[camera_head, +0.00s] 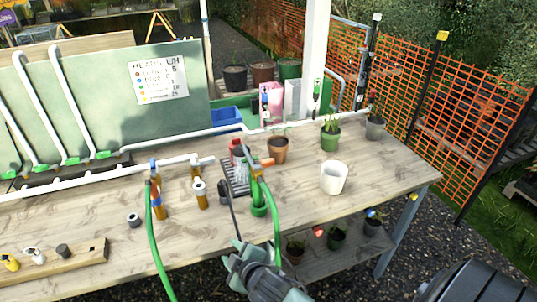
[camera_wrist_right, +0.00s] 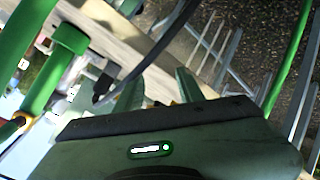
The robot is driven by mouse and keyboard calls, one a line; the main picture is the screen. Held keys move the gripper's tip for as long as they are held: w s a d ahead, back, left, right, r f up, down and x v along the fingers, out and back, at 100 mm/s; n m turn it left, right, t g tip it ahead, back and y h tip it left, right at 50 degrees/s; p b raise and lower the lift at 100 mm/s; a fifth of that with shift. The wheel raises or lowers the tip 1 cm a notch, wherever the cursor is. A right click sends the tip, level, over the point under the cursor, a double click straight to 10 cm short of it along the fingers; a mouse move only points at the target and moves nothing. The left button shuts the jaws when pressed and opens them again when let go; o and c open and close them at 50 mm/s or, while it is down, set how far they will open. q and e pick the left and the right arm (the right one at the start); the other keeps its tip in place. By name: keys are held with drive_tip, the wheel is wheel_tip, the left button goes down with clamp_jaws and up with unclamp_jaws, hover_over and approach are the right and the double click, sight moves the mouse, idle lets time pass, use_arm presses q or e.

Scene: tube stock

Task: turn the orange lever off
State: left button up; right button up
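The orange lever (camera_head: 267,162) sits near the top of a green upright pipe (camera_head: 257,190) on the wooden table. A small orange-red part (camera_wrist_right: 8,129), possibly the lever, shows at the left edge of the right wrist view, beside a thick green pipe (camera_wrist_right: 45,75). My right gripper (camera_head: 236,252) is at the table's front edge, below and in front of the pipe, apart from the lever. In the wrist view its two fingers (camera_wrist_right: 160,88) stand apart with nothing between them. My left gripper is not in view.
Green hoses (camera_head: 277,225) and a dark cable (camera_head: 232,215) hang close to the right gripper. A lower shelf (camera_head: 335,258) holds more pots.

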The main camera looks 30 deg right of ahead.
drive_tip(key=w+a+r+n+t+y, duration=0.35)
drive_tip(key=w+r+n, duration=0.2)
drive_tip(key=r, duration=0.25)
drive_tip(key=w+a+r+n+t+y, duration=0.2)
drive_tip(key=w+a+r+n+t, duration=0.15)
drive_tip(key=w+r+n, duration=0.35)
drive_tip(key=a+r+n+g+y, duration=0.3)
drive_tip(key=a+r+n+y, duration=0.45)
drive_tip(key=r+n, duration=0.2)
wheel_tip(320, 180, up, 2)
drive_tip(key=n+g+h, duration=1.3)
drive_tip(key=n+g, duration=0.3)
drive_tip(key=n, duration=0.5)
hover_over(268, 160)
drive_tip(key=shift+s+r+p, duration=0.1)
drive_tip(key=shift+r+p, duration=0.1)
drive_tip(key=shift+p, duration=0.25)
wheel_tip(268, 160, down, 6)
drive_tip(key=shift+p, duration=1)
drive_tip(key=shift+f, duration=0.75)
